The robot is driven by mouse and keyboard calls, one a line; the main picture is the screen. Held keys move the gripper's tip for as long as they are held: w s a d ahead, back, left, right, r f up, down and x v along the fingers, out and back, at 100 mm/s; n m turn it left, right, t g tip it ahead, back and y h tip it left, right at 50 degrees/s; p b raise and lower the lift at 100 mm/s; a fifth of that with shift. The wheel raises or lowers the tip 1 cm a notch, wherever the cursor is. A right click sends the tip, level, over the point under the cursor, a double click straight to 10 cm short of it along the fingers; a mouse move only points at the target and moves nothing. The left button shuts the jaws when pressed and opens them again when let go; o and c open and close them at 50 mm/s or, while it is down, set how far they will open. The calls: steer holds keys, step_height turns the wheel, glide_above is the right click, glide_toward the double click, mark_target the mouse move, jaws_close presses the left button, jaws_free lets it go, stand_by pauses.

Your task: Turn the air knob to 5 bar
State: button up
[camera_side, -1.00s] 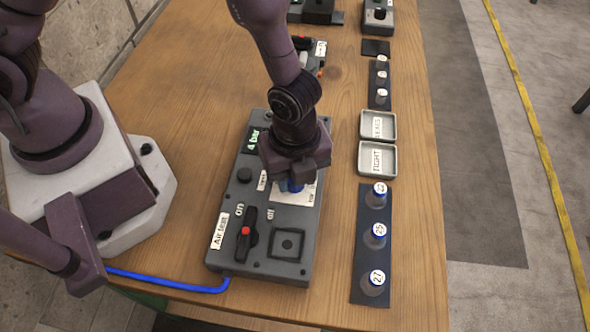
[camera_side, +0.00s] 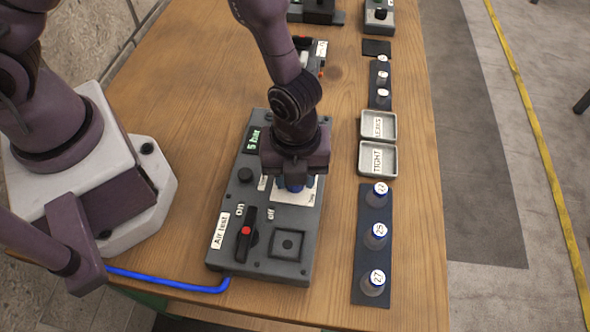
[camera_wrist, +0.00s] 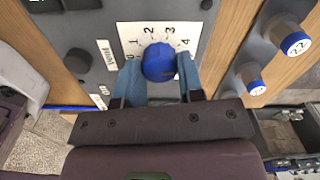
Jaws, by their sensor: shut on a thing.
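The grey air test box (camera_side: 275,218) stands on the wooden table. Its blue knob (camera_wrist: 159,62) sits on a white dial plate (camera_wrist: 190,35) numbered 0, 1, 2, 3, 4 in the visible part. My gripper (camera_side: 293,186) points down over the dial, its blue-grey fingers shut on either side of the knob (camera_side: 294,186), which my gripper mostly hides in the side view. The green display (camera_side: 254,141) reads 5 bar. The knob's pointer is not clear to see.
A black lever with a red dot (camera_side: 247,232) stands near the on/off labels. Numbered vials (camera_side: 375,236) in a dark rack and two grey trays (camera_side: 378,158) are to the right. A blue hose (camera_side: 170,280) leaves the box at lower left.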

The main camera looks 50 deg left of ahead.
steer(key=o, duration=0.9)
steer(key=shift+r, duration=0.1)
step_height(320, 180, up, 13)
steer(key=shift+f, duration=0.1)
